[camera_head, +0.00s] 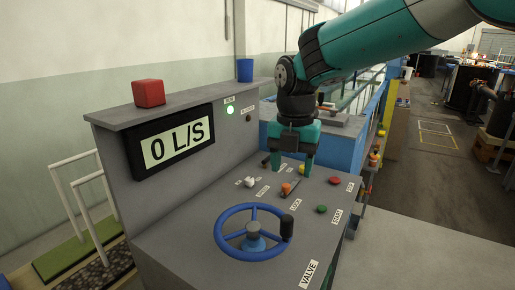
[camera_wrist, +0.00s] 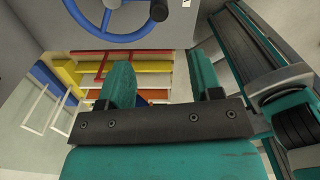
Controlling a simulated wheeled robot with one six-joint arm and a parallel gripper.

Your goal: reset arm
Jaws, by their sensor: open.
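My gripper (camera_head: 296,168) is open above the far part of the grey control panel (camera_head: 190,234). It points down, close over the orange knob (camera_head: 286,187) near the LOCK label; I cannot tell whether it touches anything there. In the wrist view my gripper's two teal fingers (camera_wrist: 163,88) stand apart with nothing between them. My teal arm reaches in from the upper right of the head view.
The panel has a blue valve wheel (camera_head: 233,252), a green button (camera_head: 321,209), a red button (camera_head: 335,180) and a white knob (camera_head: 249,182). A display (camera_head: 172,141) reads 0 L/S. A red cube (camera_head: 149,93) and a blue cup (camera_head: 245,70) stand on the ledge.

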